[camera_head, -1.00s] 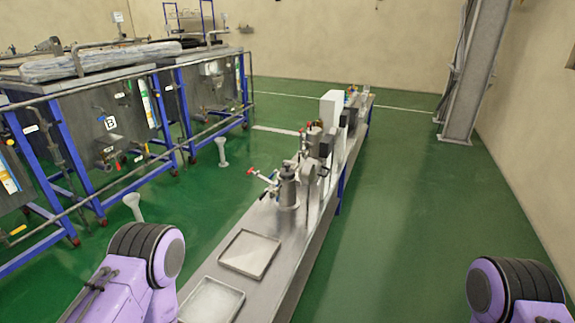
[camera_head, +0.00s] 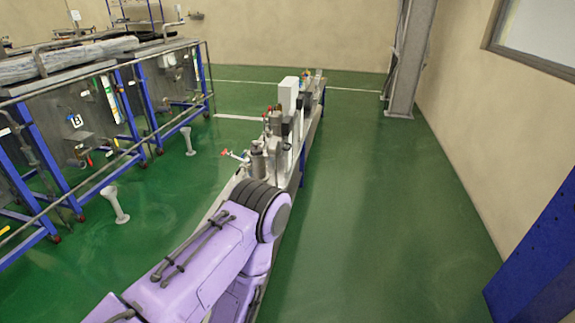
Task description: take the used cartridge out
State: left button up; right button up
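A steel filter housing (camera_head: 258,164) with a red-handled valve (camera_head: 226,153) stands on the long narrow steel bench, at the centre of the head view. No cartridge can be made out. One purple arm of mine crosses the lower middle of the view and covers the near part of the bench. Neither gripper shows in the head view.
The steel bench (camera_head: 312,113) runs away from me, with a white box (camera_head: 289,96) further along it. Blue-framed tanks (camera_head: 85,125) stand on the left. White floor posts (camera_head: 115,204) stand between. Green floor (camera_head: 380,210) is clear to the right. A blue panel (camera_head: 540,255) is at lower right.

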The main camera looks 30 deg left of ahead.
aim_at(256, 151)
jog(key=z, duration=0.2)
jog(key=i, duration=1.75)
jog(key=u, duration=0.85)
